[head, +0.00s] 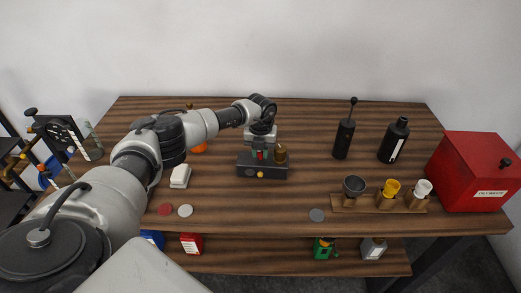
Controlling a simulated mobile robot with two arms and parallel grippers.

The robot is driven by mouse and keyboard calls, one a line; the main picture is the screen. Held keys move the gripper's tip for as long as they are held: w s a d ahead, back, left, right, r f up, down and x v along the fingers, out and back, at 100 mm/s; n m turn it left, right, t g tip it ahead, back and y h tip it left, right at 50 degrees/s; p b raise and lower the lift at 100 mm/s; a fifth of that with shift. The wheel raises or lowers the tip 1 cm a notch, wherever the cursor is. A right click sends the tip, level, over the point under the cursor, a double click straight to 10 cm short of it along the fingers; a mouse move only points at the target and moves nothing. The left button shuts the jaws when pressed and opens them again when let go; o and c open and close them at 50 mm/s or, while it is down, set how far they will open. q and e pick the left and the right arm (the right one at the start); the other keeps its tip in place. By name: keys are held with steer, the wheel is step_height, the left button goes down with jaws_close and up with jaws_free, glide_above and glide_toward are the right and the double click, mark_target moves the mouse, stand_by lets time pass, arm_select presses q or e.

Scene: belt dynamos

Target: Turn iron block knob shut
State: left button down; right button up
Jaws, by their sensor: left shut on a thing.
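The iron block (250,170) is a dark grey block on the wooden table, near the middle of the head view. A small brass-brown upright piece (281,154) stands on its right part, and a small yellow round spot shows on its front face. My left gripper (260,150) points down over the block's middle, shut on a small part on its top, which I take to be the knob. Red and green bits show at the fingertips. The fingers hide most of the knob, so its angle cannot be told. My right gripper is not in view.
A white block (180,176) lies under my left arm, with flat discs in front. At right stand a black grinder (344,135), a black bottle (394,140), a wooden cup rack (378,204) and a red box (478,172).

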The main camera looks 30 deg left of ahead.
mark_target(261, 152)
arm_select(q)
steer(key=shift+r+n, duration=0.1)
steer(key=shift+n, duration=0.4)
steer(key=c, duration=1)
jaws_free()
step_height(261, 152, up, 11)
steer(key=shift+f+b, duration=0.1)
steer(key=shift+b, duration=1.15)
